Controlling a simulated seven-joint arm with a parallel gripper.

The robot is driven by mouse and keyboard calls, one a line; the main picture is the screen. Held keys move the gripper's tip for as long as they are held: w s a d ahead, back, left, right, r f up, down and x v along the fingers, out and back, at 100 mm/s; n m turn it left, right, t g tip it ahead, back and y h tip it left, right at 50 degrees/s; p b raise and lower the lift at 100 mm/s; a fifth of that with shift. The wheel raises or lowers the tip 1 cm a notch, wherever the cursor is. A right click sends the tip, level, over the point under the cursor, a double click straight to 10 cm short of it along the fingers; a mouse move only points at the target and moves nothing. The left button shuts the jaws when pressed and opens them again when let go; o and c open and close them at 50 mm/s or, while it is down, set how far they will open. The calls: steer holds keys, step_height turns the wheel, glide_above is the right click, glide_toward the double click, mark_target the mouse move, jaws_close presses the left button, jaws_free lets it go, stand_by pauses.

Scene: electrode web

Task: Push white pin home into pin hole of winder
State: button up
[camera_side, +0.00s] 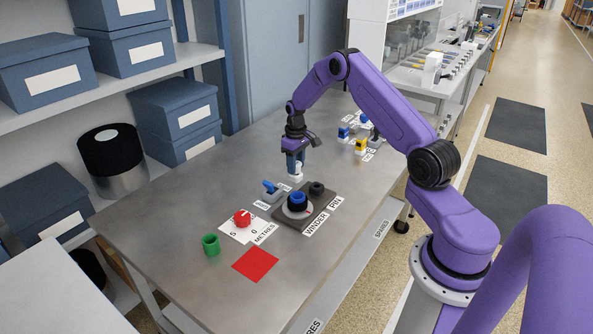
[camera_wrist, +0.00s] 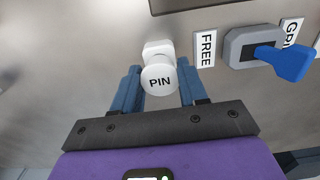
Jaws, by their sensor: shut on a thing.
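The white pin (camera_wrist: 159,76), with PIN on its round top, is between the two blue fingers of my gripper (camera_wrist: 158,84) in the wrist view. My gripper is shut on it. In the side view my gripper (camera_side: 297,165) points down, and the pin's white lower part (camera_side: 296,175) shows at the fingertips. I cannot tell whether the pin touches the table. The winder (camera_side: 312,216) is a dark plate with a blue-and-black reel (camera_side: 298,201). A raised black round socket (camera_side: 317,188) stands on its far corner, apart from the pin. The inside of the socket is not clear.
A grey clamp with a blue lever (camera_side: 271,187) stands beside the winder; the lever (camera_wrist: 285,61) lies toward the right in the wrist view. A red dial (camera_side: 242,218), green cup (camera_side: 211,245) and red square (camera_side: 255,264) lie nearer. Blue and yellow parts (camera_side: 361,147) stand beyond.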

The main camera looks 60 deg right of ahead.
steer(key=shift+r, duration=0.4)
steer(key=shift+r, duration=1.5)
steer(key=s+a+r, duration=0.3)
steer(key=s+r, duration=0.3)
steer(key=s, duration=0.4)
steer(key=shift+s+a+r, duration=0.25)
steer(key=shift+f, duration=2.9)
steer(key=shift+f, duration=1.65)
